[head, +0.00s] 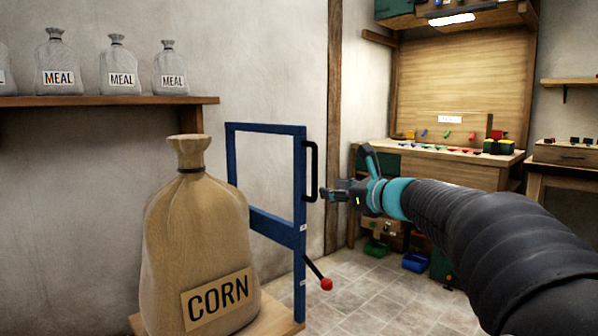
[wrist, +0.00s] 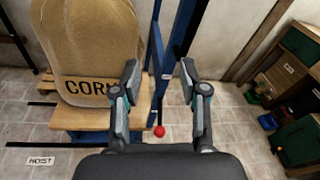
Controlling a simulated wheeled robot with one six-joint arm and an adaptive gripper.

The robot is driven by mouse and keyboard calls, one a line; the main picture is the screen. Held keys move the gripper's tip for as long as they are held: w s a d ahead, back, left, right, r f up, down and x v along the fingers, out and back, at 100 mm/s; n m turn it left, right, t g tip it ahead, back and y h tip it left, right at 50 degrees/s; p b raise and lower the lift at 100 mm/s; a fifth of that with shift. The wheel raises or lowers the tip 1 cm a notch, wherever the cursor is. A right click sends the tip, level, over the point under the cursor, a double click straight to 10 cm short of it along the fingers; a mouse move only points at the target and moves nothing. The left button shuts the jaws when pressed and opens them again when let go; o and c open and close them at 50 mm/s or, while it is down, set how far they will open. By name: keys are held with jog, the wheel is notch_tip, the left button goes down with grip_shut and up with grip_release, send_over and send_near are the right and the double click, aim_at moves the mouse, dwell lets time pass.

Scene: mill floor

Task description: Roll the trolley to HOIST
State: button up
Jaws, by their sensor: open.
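The trolley has a blue upright frame (head: 270,229) with a black vertical handle (head: 314,171) on its right post, and a wooden deck (head: 284,318). A tan sack marked CORN (head: 196,245) stands on the deck; the sack also shows in the wrist view (wrist: 88,50). A lever with a red knob (head: 326,284) sticks out low on the frame. My gripper (head: 324,193) is open and empty, close to the handle's lower right. In the wrist view the blue frame (wrist: 168,60) shows between the open fingers (wrist: 160,80). A floor sign reads HOIST (wrist: 40,161), left of the deck.
A wall shelf (head: 100,101) holds several grey MEAL sacks. A workbench (head: 440,160) with small coloured items stands at the back right, with bins (head: 415,262) below it. Dark lines (wrist: 30,145) mark the floor near the HOIST sign. Tiled floor (head: 365,300) is clear right of the trolley.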

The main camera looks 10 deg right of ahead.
aim_at(316, 168)
jog(key=w+d+r+m+t, duration=0.2)
jog(key=w+d+m, duration=0.1)
jog(key=w+d, duration=0.1)
jog(key=p+x, duration=0.1)
jog(key=x, duration=1.2)
jog(key=shift+w+a+f+p, duration=0.1)
jog(key=shift+a+f+p, duration=0.1)
jog(key=shift+a+p, duration=0.15)
grip_shut()
